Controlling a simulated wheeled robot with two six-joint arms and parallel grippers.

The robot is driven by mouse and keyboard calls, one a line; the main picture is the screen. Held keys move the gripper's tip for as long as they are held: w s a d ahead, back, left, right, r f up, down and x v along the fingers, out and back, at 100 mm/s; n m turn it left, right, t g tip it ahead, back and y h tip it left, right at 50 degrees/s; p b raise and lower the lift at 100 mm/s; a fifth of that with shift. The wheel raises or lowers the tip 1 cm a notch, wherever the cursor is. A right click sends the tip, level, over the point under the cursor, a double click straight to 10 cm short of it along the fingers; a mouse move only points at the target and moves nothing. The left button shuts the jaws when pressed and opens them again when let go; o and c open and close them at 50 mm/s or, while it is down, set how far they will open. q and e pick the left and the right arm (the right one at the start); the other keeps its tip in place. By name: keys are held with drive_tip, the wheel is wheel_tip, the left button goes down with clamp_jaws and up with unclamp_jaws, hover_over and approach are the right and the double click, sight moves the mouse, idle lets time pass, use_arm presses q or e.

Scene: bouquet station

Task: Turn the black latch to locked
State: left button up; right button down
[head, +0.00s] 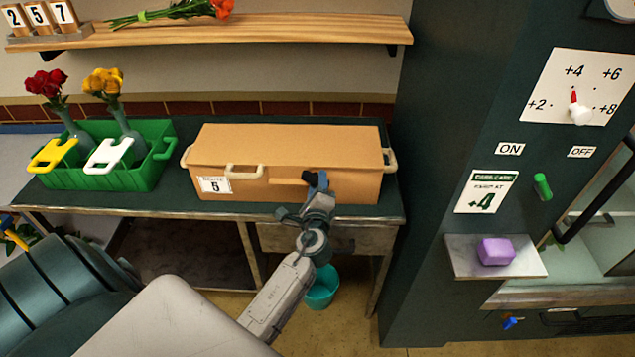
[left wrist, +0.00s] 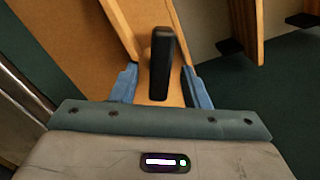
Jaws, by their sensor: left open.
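The black latch (left wrist: 162,62) shows in the left wrist view as a short dark bar, close to lengthwise in the picture, on an orange-tan strip. My left gripper (head: 316,182) is open at the front of the tan box (head: 285,150). In the left wrist view its blue fingers (left wrist: 160,88) stand on both sides of the latch, with visible gaps. The box lid looks closed. My right gripper is not in view.
A green crate (head: 150,180) with vases and flowers stands left of the box on the bench. A wooden shelf (head: 250,30) runs above. A dark cabinet (head: 430,150) with a dial (head: 580,112) and a purple block (head: 496,251) on a ledge is at the right.

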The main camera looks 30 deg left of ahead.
use_arm(q)
drive_tip(key=shift+w+a, duration=0.1)
clamp_jaws()
drive_tip(key=n+b, duration=0.5)
drive_tip(key=shift+r+n, duration=0.15)
drive_tip(key=shift+n, duration=0.25)
drive_tip(key=shift+c, duration=1)
unclamp_jaws()
drive_tip(key=shift+o, duration=1)
